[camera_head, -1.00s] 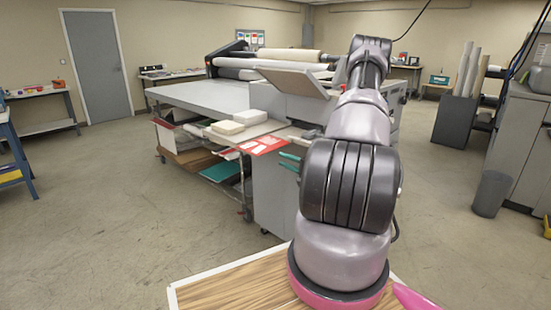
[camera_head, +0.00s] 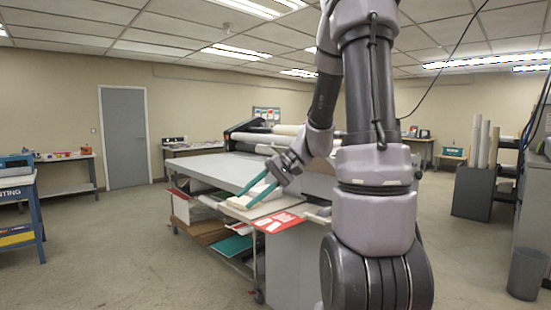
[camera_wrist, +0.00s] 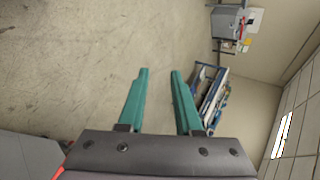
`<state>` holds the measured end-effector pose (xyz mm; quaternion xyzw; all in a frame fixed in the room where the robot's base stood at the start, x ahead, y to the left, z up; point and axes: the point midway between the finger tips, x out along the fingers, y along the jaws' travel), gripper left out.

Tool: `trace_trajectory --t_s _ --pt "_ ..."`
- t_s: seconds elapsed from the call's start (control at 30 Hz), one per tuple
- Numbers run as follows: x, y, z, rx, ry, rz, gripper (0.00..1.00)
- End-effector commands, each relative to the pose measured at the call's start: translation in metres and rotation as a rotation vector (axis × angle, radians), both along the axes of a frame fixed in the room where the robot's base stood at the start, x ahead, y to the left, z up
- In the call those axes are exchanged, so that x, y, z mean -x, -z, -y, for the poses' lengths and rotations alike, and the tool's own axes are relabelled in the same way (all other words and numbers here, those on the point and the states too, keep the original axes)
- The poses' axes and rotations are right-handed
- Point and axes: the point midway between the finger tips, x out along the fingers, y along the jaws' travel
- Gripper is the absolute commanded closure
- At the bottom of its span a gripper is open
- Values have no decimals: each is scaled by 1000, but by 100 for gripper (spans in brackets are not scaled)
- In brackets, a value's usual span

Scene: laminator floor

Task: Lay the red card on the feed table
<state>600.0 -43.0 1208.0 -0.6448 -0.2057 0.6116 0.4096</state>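A red sheet with white patches (camera_head: 278,222), the only red card-like thing I can make out, lies flat on the near corner of the side shelf beside the laminator. The feed table (camera_head: 205,168) is the long, bare grey surface of the laminator, behind and left of it. My gripper (camera_head: 244,201) has teal fingers and shows up and left of the red sheet, in front of white stacks. In the wrist view my gripper (camera_wrist: 160,71) is open, with nothing between its fingers. The red sheet's right end is close to my arm.
White stacks (camera_head: 243,208) sit on the side shelf, with boards and a teal sheet (camera_head: 232,246) on racks below. Rollers (camera_head: 270,138) stand behind the feed table. A blue cart (camera_head: 20,200) stands at the left, a bin (camera_head: 526,274) at the right. Floor on the left is clear.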

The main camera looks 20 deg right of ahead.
Motion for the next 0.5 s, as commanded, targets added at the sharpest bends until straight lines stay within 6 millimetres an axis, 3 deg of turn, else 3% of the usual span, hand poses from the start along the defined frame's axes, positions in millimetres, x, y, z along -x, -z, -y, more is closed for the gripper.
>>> trace_trajectory --t_s 0.2,0.5 --pt "57 -40 -12 306 -10 32 66" --pt "112 -93 3 595 157 230 66"
